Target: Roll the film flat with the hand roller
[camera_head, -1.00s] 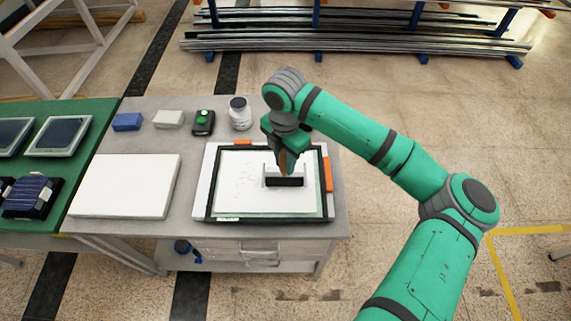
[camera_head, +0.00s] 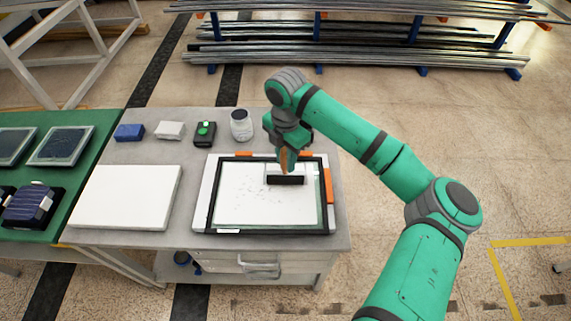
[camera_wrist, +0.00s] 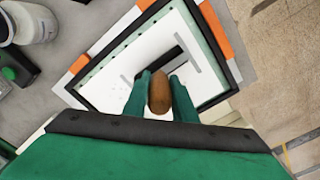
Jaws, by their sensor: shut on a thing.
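The hand roller has a black cylinder (camera_head: 286,180) and a brown handle (camera_wrist: 160,92). My gripper (camera_head: 287,155) is shut on the handle, and the roller is at the right part of the framed panel. The film (camera_head: 245,198) is a pale sheet inside a black frame (camera_head: 210,208). Small dark specks show on the film left of the roller. In the wrist view the green fingers (camera_wrist: 158,88) flank the handle, with the black cylinder beyond them. I cannot tell whether the cylinder presses on the film.
Orange clamps (camera_head: 329,186) sit on the frame's edges. A white board (camera_head: 125,196) lies to the left. A blue block (camera_head: 129,132), a white block (camera_head: 170,131), a black-and-green device (camera_head: 204,134) and a jar (camera_head: 241,125) stand along the back. A green table (camera_head: 75,185) adjoins on the left.

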